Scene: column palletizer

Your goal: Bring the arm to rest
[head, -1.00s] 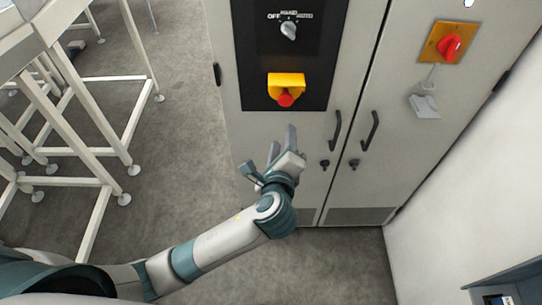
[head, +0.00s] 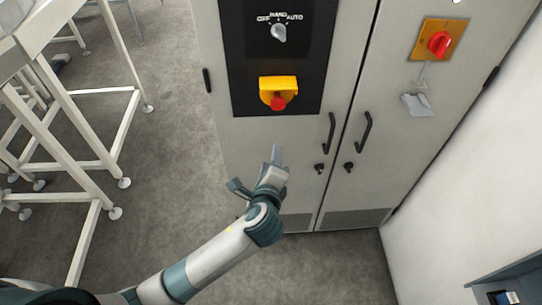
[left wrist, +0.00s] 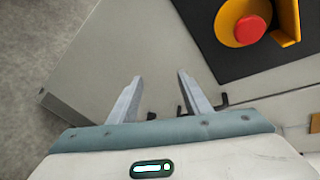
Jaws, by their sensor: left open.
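My left gripper (head: 257,170) is open and empty in front of the grey control cabinet (head: 255,145), below the emergency stop. In the left wrist view its two fingers (left wrist: 157,88) stand apart with nothing between them. The red emergency stop button (head: 278,102) sits in a yellow housing on the black panel (head: 250,60). The button also shows in the left wrist view (left wrist: 250,28), apart from the fingers. Above it is a selector knob (head: 279,33) marked OFF, HAND and AUTO. My right gripper is not in view.
Two black door handles (head: 330,133) and a red switch on an orange plate (head: 438,43) are on the cabinet. A white wall (head: 480,160) stands at the right. White frame legs (head: 125,130) stand at the left, with open floor (head: 170,160) between.

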